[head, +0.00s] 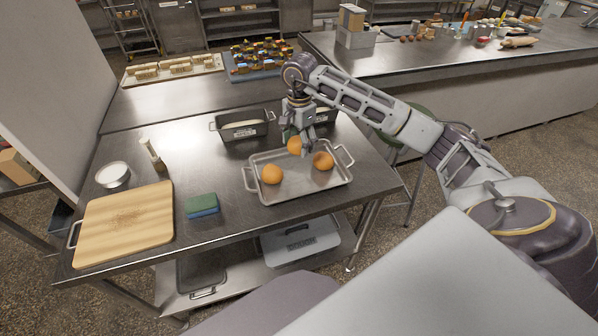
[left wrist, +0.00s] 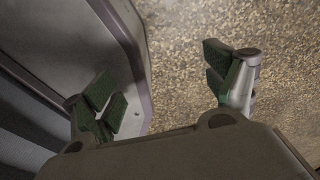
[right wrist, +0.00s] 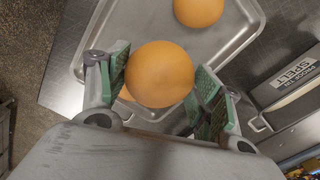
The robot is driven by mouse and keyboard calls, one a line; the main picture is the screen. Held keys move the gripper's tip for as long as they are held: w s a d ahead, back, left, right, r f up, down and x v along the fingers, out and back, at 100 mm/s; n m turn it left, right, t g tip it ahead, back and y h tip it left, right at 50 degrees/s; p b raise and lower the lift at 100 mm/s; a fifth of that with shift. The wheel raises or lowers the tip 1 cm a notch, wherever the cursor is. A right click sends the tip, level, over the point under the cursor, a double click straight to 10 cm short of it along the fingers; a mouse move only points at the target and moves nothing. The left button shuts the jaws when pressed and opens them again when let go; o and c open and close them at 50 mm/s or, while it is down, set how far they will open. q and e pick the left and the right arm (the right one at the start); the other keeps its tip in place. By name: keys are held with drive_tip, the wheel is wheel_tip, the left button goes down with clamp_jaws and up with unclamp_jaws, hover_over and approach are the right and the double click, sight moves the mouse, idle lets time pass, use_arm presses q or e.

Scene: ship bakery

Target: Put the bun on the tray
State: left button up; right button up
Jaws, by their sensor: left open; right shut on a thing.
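A metal tray (head: 300,193) with two side handles lies on the steel table. One orange-brown bun (head: 271,174) rests in its left part and another bun (head: 323,161) in its right part. My right gripper (head: 297,137) is shut on a third bun (head: 294,146), at the back middle of the tray. In the right wrist view this bun (right wrist: 160,75) sits between the finger pads, with a tray bun (right wrist: 198,10) beyond it. I cannot tell if the held bun touches the tray. My left gripper (left wrist: 164,82) is open and empty over the speckled floor.
Loaf tins (head: 242,130) stand behind the tray, one labelled SPELT in the right wrist view (right wrist: 300,85). A sponge (head: 202,206), a cutting board (head: 125,222), a white-filled bowl (head: 113,175) and a shaker (head: 150,150) are to the left. Bare table lies between.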

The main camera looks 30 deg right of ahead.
sight(299, 171)
drive_tip(key=shift+f, duration=0.65)
wheel_tip(299, 171, down, 3)
drive_tip(key=shift+f, duration=0.1)
drive_tip(key=shift+f+p, duration=0.3)
drive_tip(key=shift+f, duration=2.45)
use_arm(q)
drive_tip(key=shift+w+d+r, duration=0.35)
drive_tip(key=shift+w+r, duration=0.1)
drive_tip(key=shift+r, duration=0.05)
